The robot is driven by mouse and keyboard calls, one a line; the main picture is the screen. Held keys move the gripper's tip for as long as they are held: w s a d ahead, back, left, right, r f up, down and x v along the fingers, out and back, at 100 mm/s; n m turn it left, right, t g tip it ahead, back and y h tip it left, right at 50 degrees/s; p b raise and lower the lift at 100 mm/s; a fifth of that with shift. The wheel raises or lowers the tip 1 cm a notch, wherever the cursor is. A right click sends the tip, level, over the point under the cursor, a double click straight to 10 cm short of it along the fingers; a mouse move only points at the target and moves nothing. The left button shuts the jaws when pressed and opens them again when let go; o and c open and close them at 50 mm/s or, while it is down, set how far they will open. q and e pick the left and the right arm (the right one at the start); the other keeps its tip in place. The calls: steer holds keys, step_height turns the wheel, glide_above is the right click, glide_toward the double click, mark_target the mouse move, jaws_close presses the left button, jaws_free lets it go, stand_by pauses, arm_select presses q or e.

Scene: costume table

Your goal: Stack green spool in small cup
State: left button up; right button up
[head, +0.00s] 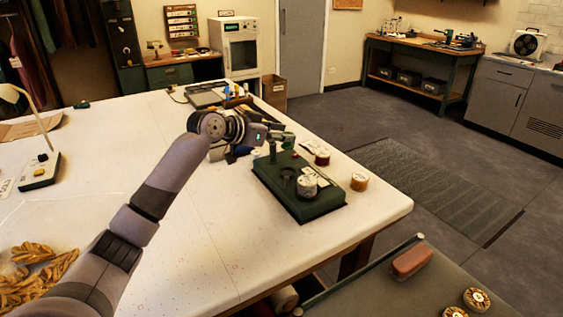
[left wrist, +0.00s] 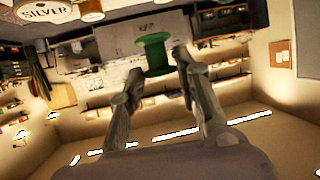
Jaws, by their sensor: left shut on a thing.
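The green spool (left wrist: 153,55) shows between the two fingertips of my left gripper (left wrist: 155,75) in the left wrist view. The gripper is shut on it. In the head view my left gripper (head: 277,135) is above the far end of a dark green tray (head: 318,211). A white, round, cup-like thing (head: 307,187) stands near the tray's front; I cannot tell whether it is the small cup. A small dark round thing (head: 288,174) is beside it. My right gripper is not in view.
A red-and-white spool (head: 322,157) and an orange-and-white spool (head: 359,181) stand right of the tray near the table edge. A lamp (head: 38,172) stands at the left. The white table (head: 215,245) is clear in front of the tray.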

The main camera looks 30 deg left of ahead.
arm_select(q)
glide_above(281, 174)
step_height(281, 174, down, 4)
steer(key=shift+f, duration=0.15)
step_height(281, 174, down, 4)
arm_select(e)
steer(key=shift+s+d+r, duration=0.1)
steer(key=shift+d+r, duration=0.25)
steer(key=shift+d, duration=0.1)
arm_select(q)
steer(key=shift+f, duration=0.3)
steer(key=o, duration=0.9)
steer(key=shift+c, duration=0.2)
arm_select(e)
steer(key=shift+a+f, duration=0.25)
arm_select(q)
steer(key=shift+r, duration=0.1)
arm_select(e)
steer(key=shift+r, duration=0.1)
